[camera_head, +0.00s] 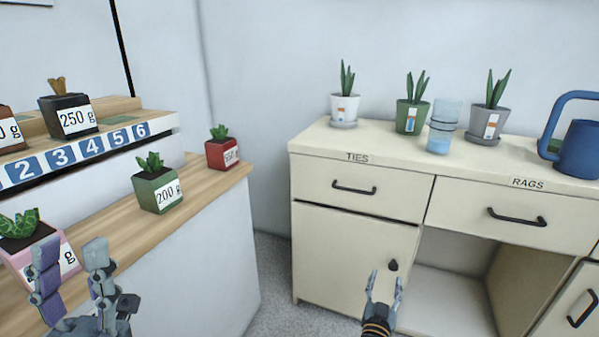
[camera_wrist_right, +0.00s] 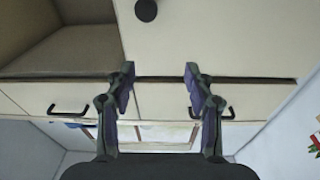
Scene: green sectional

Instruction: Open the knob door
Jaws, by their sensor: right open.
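The cream knob door (camera_head: 345,250) sits under the TIES drawer and looks closed, flush with the cabinet front. Its small dark knob (camera_head: 393,265) is near the door's right edge. My right gripper (camera_head: 385,284) is open, in front of the door and just below the knob in the head view. In the right wrist view, the knob (camera_wrist_right: 146,10) is at the top edge, beyond the open, empty fingers (camera_wrist_right: 159,78). The door (camera_wrist_right: 225,38) fills the upper right there. My left gripper (camera_head: 70,262) has its fingers apart, with nothing visible between them, by the wooden counter.
The TIES drawer (camera_head: 362,187) and RAGS drawer (camera_head: 520,215) have black handles. An open compartment (camera_head: 455,290) lies right of the door. Potted plants, a clear container (camera_head: 441,127) and a blue watering can (camera_head: 580,148) stand on top. The wooden counter (camera_head: 115,225) at left holds weight-labelled pots.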

